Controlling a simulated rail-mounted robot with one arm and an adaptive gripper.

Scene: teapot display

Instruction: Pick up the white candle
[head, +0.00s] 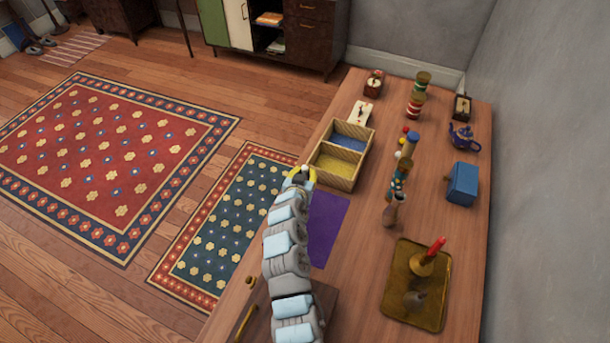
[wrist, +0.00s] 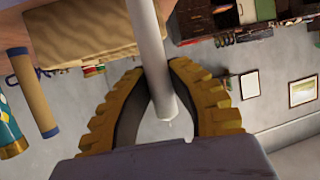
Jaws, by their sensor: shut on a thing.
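My gripper (head: 301,176) is shut on the white candle (wrist: 158,60), with its yellow ribbed fingers (wrist: 160,73) on either side of it. In the wrist view the candle runs from the top edge down between the fingers, and its wick end points down in the picture. In the head view only a small pale bit of the candle shows at the fingertips. The gripper is at the near left corner of the two-part wooden box (head: 316,178). The candle's other end is out of frame in the wrist view.
A brass tray (head: 391,302) with a red candle (head: 436,245) in a holder stands at the near right. A purple cloth (head: 328,225) lies bare.

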